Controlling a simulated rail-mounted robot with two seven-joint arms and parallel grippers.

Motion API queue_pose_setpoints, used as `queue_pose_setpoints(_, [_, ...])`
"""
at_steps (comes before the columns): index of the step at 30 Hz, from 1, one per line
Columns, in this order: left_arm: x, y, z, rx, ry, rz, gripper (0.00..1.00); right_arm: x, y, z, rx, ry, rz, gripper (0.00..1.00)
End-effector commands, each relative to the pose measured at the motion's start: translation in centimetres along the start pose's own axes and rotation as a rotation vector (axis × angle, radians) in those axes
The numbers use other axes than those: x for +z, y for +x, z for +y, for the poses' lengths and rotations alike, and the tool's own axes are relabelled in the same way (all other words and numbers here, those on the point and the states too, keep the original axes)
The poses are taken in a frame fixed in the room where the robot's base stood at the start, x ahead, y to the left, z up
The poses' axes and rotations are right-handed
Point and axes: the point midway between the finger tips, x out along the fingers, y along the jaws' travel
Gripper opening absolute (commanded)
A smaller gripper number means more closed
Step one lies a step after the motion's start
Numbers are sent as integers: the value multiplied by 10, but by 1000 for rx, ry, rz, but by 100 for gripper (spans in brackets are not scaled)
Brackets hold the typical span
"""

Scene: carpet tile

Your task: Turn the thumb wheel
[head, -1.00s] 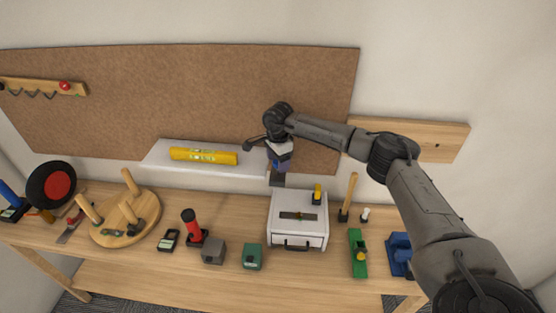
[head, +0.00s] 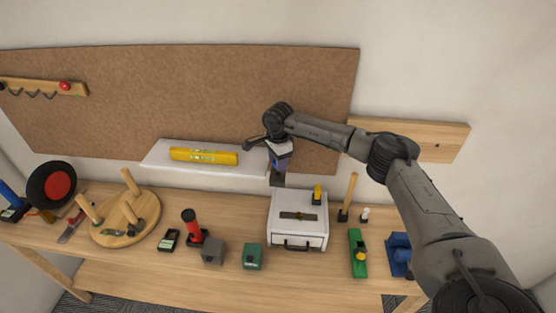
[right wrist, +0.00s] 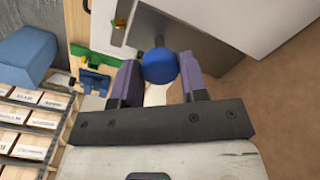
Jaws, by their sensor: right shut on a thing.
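A round blue knob, which looks like the thumb wheel (right wrist: 159,66), sits between the two purple fingers of my right gripper in the right wrist view. My right gripper (right wrist: 160,84) is shut on it. In the head view my right gripper (head: 277,172) points down at the back left of a white box, beside the end of the white shelf. The wheel is too small or hidden to make out there. My left gripper is not in view.
The white box (head: 287,232) has a dark handle in front and a yellow-topped part on its lid. A white shelf (head: 205,169) holds a yellow level (head: 203,156). A mallet (head: 348,195), a green block (head: 358,262) and several tools stand nearby.

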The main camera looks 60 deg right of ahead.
Motion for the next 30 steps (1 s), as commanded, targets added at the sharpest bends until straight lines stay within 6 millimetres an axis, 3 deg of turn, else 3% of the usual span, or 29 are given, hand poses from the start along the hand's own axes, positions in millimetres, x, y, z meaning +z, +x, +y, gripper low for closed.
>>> queue_pose_setpoints(8, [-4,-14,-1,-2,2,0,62,0,-3,0,2,172,-1,16])
queue_pose_setpoints(30, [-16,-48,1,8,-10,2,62,1,-3,0,2,873,-1,16])
